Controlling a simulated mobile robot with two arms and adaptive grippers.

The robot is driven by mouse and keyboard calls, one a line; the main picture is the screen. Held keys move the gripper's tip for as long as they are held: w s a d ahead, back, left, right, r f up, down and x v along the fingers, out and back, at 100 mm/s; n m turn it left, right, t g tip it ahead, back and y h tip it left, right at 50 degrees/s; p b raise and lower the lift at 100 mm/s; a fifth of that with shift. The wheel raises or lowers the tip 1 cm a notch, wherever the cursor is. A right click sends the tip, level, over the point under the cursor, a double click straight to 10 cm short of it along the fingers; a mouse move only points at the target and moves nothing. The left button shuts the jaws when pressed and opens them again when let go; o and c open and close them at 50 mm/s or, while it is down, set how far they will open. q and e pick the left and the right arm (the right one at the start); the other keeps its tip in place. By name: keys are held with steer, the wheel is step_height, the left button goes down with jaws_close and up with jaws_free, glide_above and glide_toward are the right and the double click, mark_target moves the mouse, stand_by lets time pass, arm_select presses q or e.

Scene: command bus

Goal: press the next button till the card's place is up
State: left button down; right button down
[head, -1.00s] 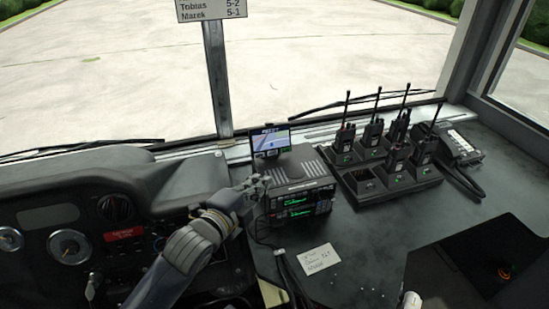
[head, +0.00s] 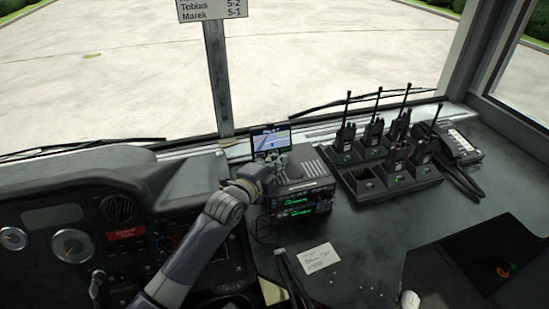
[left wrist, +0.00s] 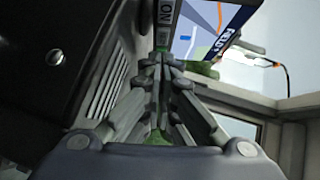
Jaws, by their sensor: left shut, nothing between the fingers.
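The small navigation screen (head: 270,138) stands on the dashboard and shows a map; its title is too small to read. My left gripper (head: 276,160) is shut and empty, with its tips at the screen's lower edge, where they hide part of the button row. In the left wrist view the shut fingertips (left wrist: 162,62) point at the lower edge of the screen (left wrist: 205,30), by a green patch and dark lettering. I cannot tell whether they touch it. The handwritten card (head: 318,258) lies flat on the dash; its writing is unreadable. My right gripper is not in view.
Radio units with green displays (head: 300,205) sit just below the screen. A charger rack (head: 375,185) with several handheld radios stands to the right, beside a corded handset (head: 458,147). A name list (head: 211,9) hangs above.

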arm_select(q)
steer(key=shift+w+a+f, duration=0.15)
steer(key=shift+w+a, duration=0.1)
steer(key=shift+w, duration=0.45)
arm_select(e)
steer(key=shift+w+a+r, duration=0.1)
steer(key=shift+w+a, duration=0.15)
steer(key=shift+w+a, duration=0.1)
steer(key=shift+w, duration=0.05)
arm_select(q)
steer(key=shift+w+a+f+b, duration=0.25)
steer(key=shift+w+b, duration=0.2)
steer(key=shift+w, duration=0.05)
steer(key=shift+r, duration=0.25)
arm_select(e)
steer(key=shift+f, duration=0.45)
arm_select(q)
steer(key=shift+a, duration=0.1)
